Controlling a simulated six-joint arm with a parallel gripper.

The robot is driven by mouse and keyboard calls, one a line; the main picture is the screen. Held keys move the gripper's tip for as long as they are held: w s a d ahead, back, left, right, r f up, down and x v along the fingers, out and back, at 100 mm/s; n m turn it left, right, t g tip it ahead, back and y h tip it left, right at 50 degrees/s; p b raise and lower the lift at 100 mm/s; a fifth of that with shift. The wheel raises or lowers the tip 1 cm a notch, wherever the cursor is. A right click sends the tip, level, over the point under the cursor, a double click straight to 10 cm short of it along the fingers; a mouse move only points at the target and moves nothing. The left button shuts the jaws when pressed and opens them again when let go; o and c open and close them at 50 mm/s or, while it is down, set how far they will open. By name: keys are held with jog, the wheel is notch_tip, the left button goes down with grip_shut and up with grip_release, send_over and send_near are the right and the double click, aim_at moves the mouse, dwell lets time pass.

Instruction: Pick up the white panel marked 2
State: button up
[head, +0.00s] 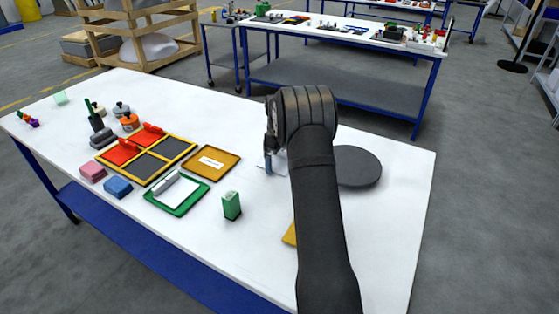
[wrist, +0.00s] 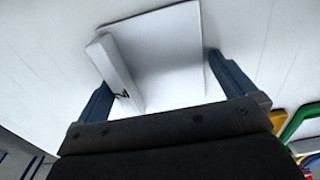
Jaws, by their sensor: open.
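A white panel (wrist: 165,55) with a raised bar along one side lies between the fingers of my gripper (wrist: 160,72) in the wrist view. A dark mark like a 2 shows on the bar. One blue finger is beside the bar and the other is at the panel's opposite edge; I cannot tell whether either touches. In the head view my gripper (head: 270,163) points down at the table, and only slivers of the panel (head: 261,164) show around it. My gripper is open. My arm hides much of the panel there.
Left of my gripper are a brown tray (head: 229,155) with a white label, a green-rimmed tray (head: 188,208) holding a white piece, and a green block (head: 231,206). A yellow frame (head: 190,140) with red pieces lies farther left. A dark round disc (head: 358,168) is at right.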

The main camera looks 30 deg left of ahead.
jog(key=c, duration=0.9)
jog(key=shift+r, duration=0.15)
